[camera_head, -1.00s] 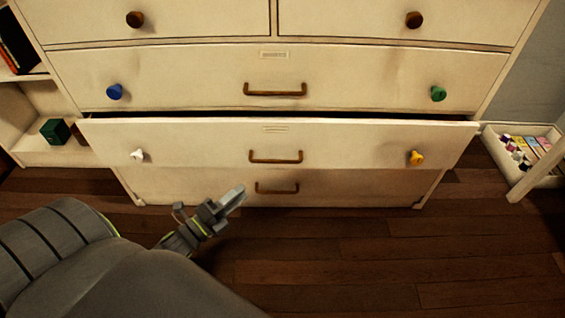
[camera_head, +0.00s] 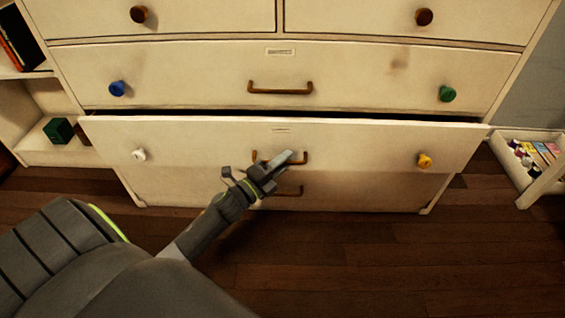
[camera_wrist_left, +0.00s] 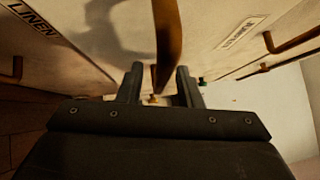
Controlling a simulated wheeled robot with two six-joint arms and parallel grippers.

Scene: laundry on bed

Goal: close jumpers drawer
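The drawer with a white knob and a yellow knob (camera_head: 210,140) stands slightly open, with a dark gap along its top edge. Its bronze handle (camera_head: 305,157) is partly hidden behind my left gripper (camera_head: 283,165). In the left wrist view the handle (camera_wrist_left: 167,35) runs down between the two spread fingers of my left gripper (camera_wrist_left: 158,80). The fingers are apart, and I cannot tell whether either touches the handle. A label (camera_wrist_left: 243,31) on the wood beside the handle is hard to read. My right gripper is not in view.
The drawer above (camera_head: 200,75), with blue and green knobs, looks shut. A lower drawer (camera_head: 370,190) bears a LINEN label (camera_wrist_left: 30,22) in the wrist view. A tray (camera_head: 545,178) of small items stands at right. The wooden floor (camera_head: 400,270) in front is clear.

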